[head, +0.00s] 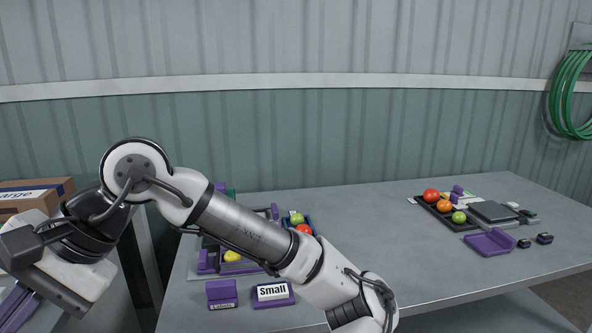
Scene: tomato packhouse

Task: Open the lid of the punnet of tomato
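My arm reaches across the middle to the lower left. My gripper's body (48,283) shows at the left edge, but I cannot make out its fingertips or anything between them. I cannot clearly pick out a lidded punnet of tomato. Behind my arm, on the grey table (390,270), are a yellow tomato (232,256), a green tomato (297,218) and a red tomato (303,229) in dark and purple holders, partly hidden by the arm. A purple item (14,306) at the lower left corner is cut off by the frame.
A black tray (463,226) with red, orange and green tomatoes stands at the right, beside a grey scale (493,211) and a purple tray (490,243). A "Small" sign (272,292) and a purple "Labels" box (222,292) stand in front. A cardboard box (32,191) is at left.

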